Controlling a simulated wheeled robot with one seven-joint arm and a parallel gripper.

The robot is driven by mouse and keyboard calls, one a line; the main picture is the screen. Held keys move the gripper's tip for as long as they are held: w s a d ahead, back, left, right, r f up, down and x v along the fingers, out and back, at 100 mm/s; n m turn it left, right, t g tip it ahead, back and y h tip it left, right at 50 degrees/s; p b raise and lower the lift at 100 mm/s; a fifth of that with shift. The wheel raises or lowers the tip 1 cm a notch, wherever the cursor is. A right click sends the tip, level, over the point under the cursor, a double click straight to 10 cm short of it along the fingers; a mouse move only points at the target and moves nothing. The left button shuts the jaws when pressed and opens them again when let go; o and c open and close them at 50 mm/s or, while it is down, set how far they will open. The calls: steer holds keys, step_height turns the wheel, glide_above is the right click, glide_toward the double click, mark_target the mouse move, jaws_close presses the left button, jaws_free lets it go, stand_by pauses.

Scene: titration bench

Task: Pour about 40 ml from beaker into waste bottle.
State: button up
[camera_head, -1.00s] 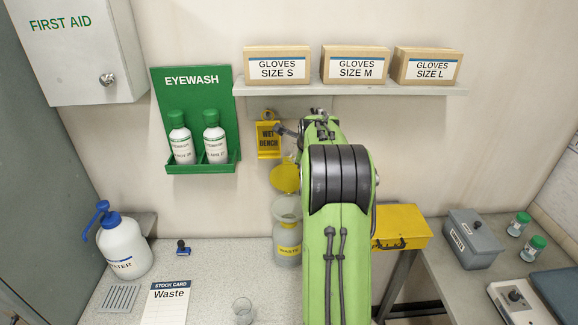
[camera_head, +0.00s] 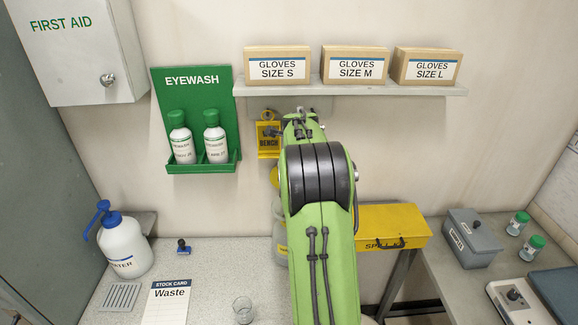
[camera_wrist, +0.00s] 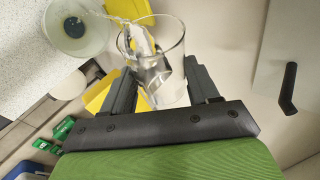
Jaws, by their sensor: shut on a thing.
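In the wrist view, my gripper (camera_wrist: 160,80) is shut on a clear glass beaker (camera_wrist: 168,42), one dark finger on each side. The beaker holds some clear liquid. In the head view, my arm covers most of the waste bottle (camera_head: 280,243) and hides my gripper and the held beaker.
An empty-looking glass beaker (camera_head: 243,310) stands on the bench beside the Waste stock card (camera_head: 168,302). A water wash bottle (camera_head: 124,250) stands at left. A yellow box (camera_head: 395,230) is right of my arm. A glove shelf (camera_head: 350,90) is on the wall above.

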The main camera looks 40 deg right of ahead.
steer(key=shift+s+d+r, duration=0.1)
steer(key=shift+s+d, duration=0.3)
steer(key=shift+d, duration=0.15)
steer(key=shift+r+h, duration=0.1)
steer(key=shift+h, duration=0.2)
stand_by(0.3)
steer(key=shift+w+a+r+n+g+h, duration=0.2)
steer(key=shift+a+r+n+g+h, duration=0.1)
steer(key=shift+r+n+g+h, duration=0.25)
stand_by(1.2)
